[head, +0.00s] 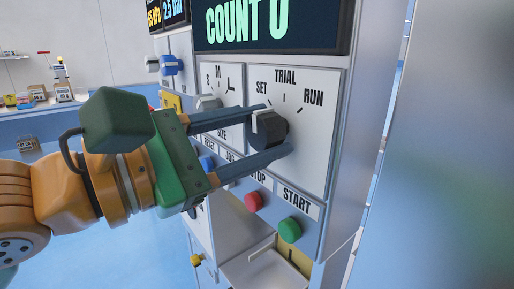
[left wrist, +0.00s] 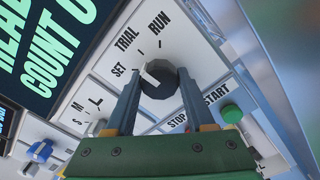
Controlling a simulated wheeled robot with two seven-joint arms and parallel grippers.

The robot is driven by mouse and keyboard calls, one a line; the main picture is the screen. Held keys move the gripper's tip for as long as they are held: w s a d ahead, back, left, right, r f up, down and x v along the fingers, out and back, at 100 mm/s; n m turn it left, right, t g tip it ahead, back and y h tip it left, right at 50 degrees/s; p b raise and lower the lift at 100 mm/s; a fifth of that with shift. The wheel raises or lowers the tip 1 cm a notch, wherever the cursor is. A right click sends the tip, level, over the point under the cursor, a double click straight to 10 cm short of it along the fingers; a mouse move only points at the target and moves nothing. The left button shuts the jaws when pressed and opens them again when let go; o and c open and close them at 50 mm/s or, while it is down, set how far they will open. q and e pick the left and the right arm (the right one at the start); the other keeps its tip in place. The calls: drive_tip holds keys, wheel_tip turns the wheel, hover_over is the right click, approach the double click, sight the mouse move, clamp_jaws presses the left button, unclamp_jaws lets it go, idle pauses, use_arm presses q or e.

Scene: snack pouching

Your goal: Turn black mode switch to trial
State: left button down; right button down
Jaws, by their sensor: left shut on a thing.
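The black mode switch (head: 270,131) is a round knob on a white panel marked SET, TRIAL and RUN. It also shows in the left wrist view (left wrist: 158,82). Its white pointer mark (left wrist: 150,72) faces the SET side. My left gripper (head: 279,129) reaches in from the left and is shut on the mode switch, one finger above it and one below. In the left wrist view the two fingers (left wrist: 158,76) stand on either side of the knob. My right gripper is in neither view.
A red STOP button (head: 253,202) and a green START button (head: 290,230) sit below the switch. A grey size knob (head: 208,102) and a blue knob (head: 169,66) are to its left. The display (head: 270,25) above reads COUNT 0. A tray (head: 265,272) lies below.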

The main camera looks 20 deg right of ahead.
use_arm(q)
drive_tip(key=shift+m, duration=0.5)
drive_tip(key=shift+c, duration=1.3)
unclamp_jaws()
drive_tip(key=shift+d, duration=0.1)
drive_tip(key=b+v, duration=0.3)
drive_tip(key=v, duration=0.4)
